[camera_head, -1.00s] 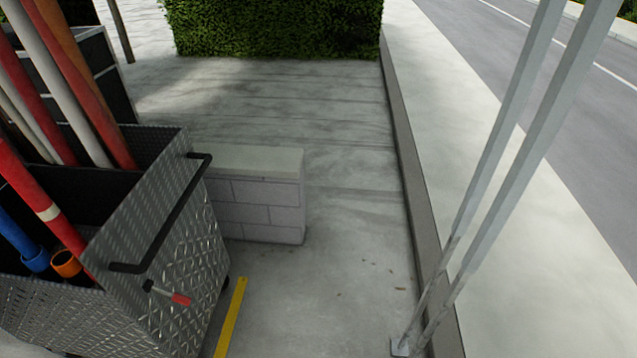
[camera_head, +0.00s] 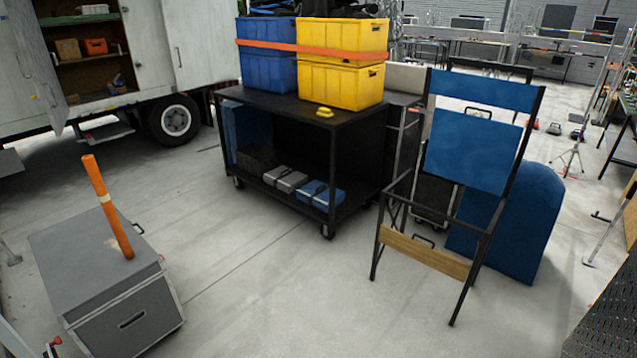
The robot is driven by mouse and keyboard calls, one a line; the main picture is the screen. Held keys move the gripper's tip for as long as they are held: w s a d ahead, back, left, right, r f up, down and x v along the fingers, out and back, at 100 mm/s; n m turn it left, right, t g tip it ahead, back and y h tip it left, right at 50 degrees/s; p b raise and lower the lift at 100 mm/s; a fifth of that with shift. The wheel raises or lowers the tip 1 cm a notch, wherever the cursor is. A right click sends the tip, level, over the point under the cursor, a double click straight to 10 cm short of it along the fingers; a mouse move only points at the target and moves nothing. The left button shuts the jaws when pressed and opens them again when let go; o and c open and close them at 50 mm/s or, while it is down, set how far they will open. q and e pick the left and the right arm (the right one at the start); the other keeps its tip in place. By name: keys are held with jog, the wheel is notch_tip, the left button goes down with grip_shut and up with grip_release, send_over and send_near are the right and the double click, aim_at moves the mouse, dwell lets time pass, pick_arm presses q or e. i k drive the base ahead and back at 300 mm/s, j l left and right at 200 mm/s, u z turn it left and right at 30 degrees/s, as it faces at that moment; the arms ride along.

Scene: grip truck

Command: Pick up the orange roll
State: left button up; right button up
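An orange roll (camera_head: 107,207) stands upright, leaning slightly, on the lid of a grey case (camera_head: 85,243) at the left of the head view. It is a long thin tube with a paler band around its middle. Neither of my grippers shows in this view, and nothing is seen touching the roll.
A black cart (camera_head: 290,117) carries blue bins (camera_head: 268,55) and yellow bins (camera_head: 341,75) under an orange strap. A tall chair with a blue back (camera_head: 472,150) stands to the right. A truck (camera_head: 195,45) is behind. The floor between case and cart is clear.

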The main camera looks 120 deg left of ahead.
aim_at(89, 161)
jog(key=u, duration=5.15)
jog(key=i+l+u, duration=0.25)
jog(key=i+l, duration=1.4)
